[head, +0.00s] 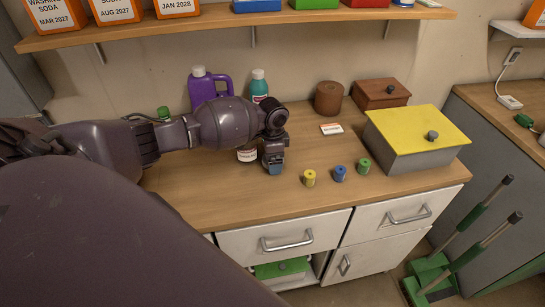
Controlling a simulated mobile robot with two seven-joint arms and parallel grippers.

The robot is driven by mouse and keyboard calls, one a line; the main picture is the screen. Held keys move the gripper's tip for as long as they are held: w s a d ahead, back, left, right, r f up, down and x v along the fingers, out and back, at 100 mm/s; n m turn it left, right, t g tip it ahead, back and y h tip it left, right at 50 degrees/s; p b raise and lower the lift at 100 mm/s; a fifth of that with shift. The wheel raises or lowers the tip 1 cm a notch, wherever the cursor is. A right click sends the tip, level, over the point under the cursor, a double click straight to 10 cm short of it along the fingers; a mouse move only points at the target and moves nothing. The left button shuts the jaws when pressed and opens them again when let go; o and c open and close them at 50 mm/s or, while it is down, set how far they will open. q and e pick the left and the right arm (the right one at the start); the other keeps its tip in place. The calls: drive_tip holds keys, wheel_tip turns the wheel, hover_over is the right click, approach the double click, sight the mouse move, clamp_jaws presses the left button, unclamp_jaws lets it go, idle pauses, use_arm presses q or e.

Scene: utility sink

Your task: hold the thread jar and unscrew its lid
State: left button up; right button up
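My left arm reaches in from the left over the counter, and its gripper (273,166) points down at the counter's middle. Its fingers are small and seen end-on, so whether they are apart or closed is unclear. A small container with a white label (247,155) shows just left of the gripper, mostly hidden behind my arm. It may be the thread jar; its lid is not visible. A yellow spool (309,178), a blue spool (340,173) and a green spool (364,166) stand to the right of the gripper. My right gripper is not in view.
A purple jug (205,88) and a teal bottle (259,86) stand behind my arm. A brown cylinder (328,98), a wooden box (381,94) and a yellow-lidded grey box (415,140) occupy the right. A shelf (250,21) hangs above. The counter's front is clear.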

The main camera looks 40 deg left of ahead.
use_arm(q)
drive_tip(key=shift+r, duration=0.5)
wheel_tip(320, 180, up, 11)
drive_tip(key=shift+p, duration=0.3)
